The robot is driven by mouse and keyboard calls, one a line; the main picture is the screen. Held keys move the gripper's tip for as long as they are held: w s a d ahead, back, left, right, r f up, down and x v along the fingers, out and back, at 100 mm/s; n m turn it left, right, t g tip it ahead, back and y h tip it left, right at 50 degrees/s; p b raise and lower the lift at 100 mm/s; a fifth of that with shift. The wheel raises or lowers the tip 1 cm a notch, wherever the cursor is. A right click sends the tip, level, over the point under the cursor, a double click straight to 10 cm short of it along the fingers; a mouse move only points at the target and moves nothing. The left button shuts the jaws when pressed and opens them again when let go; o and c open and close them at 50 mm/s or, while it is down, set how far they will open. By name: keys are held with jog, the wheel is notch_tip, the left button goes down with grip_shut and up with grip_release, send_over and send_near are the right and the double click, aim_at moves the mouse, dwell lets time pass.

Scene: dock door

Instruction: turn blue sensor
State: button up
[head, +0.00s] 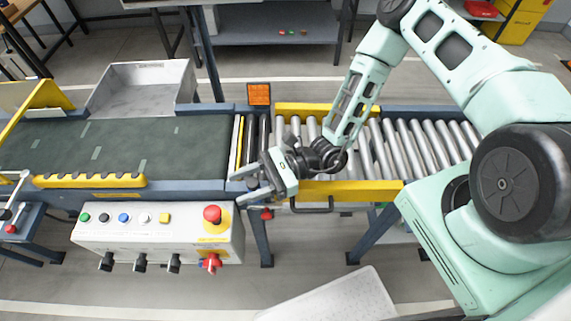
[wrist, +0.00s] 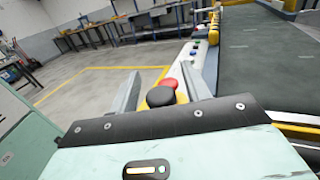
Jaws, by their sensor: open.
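No part clearly reads as a blue sensor. The blue item I can make out is a small round blue button (head: 124,217) on top of the white control box (head: 150,238), between a black button (head: 104,217) and a white one (head: 145,218). My gripper (head: 242,186) is open and empty, pointing left above the box's right end, near the red mushroom button (head: 212,214). In the wrist view, a red cap (wrist: 168,84) and a black round part (wrist: 160,96) show between the fingers (wrist: 172,78).
The box's front has several black knobs (head: 140,263) and a red one (head: 211,263). A dark conveyor belt (head: 150,150) with yellow guards lies behind it, and a roller conveyor (head: 385,150) to the right. An orange panel (head: 259,94) stands at the belt's end. A grey tray (head: 145,92) sits behind.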

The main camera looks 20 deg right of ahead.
jog(key=d+b, duration=0.1)
jog(key=d, duration=0.4)
jog(key=d+b, duration=0.1)
jog(key=d, duration=0.4)
jog(key=d+b, duration=0.2)
jog(key=d, duration=0.3)
jog(key=shift+w+d+f, duration=0.1)
jog(key=shift+w+d, duration=0.3)
jog(key=shift+d, duration=0.75)
jog(key=s+a+r+n+h, duration=0.2)
jog(key=s+r+n+h, duration=0.2)
jog(key=n, duration=0.4)
jog(key=s+a+r+n+h, duration=0.3)
jog(key=r+n+h, duration=0.4)
jog(key=r+n, duration=0.1)
jog(key=s+a+r+n+t+h, duration=0.1)
jog(key=s+r+n+h, duration=0.3)
jog(key=n, duration=0.5)
notch_tip(320, 180, up, 3)
jog(key=shift+s+a+f+h, duration=0.1)
jog(key=shift+s+a+h, duration=0.25)
jog(key=shift+a+h, duration=0.65)
jog(key=shift+d, duration=0.2)
